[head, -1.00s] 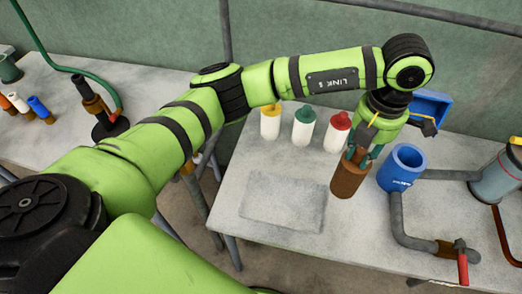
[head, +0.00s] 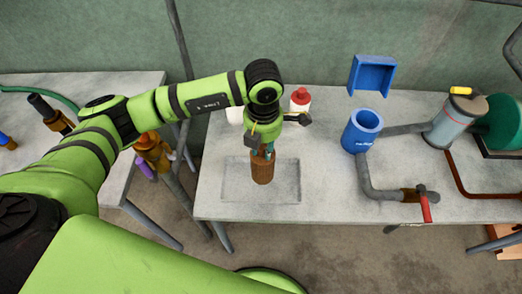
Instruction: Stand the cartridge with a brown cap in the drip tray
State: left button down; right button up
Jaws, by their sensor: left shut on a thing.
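A brown cylindrical cartridge (head: 263,172) hangs upright from my left gripper (head: 263,150), whose fingers are shut on its top end. The fingers and wrist hide the top, so its cap cannot be made out. The drip tray (head: 233,188) is a shallow grey rectangle on the table, nearly the table's own colour. The cartridge is over the middle of the tray in the picture. I cannot tell whether its base touches the tray floor. My right gripper is not in view.
A white cartridge with a red cap (head: 300,100) stands behind my wrist; another white one (head: 235,115) is partly hidden by my arm. A blue cup (head: 362,132) with grey pipes and a red-handled valve (head: 425,208) stands to the right. The table front is clear.

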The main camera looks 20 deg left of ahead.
aim_at(262, 157)
pick_arm(q)
jog(key=shift+a+f, duration=0.15)
jog(key=shift+a, duration=0.05)
notch_tip(262, 157, down, 3)
jog(key=shift+d+f+p, duration=0.1)
jog(key=shift+p, duration=0.65)
jog(key=shift+f, duration=0.4)
jog(key=shift+f, duration=0.15)
jog(key=c, duration=1)
grip_release()
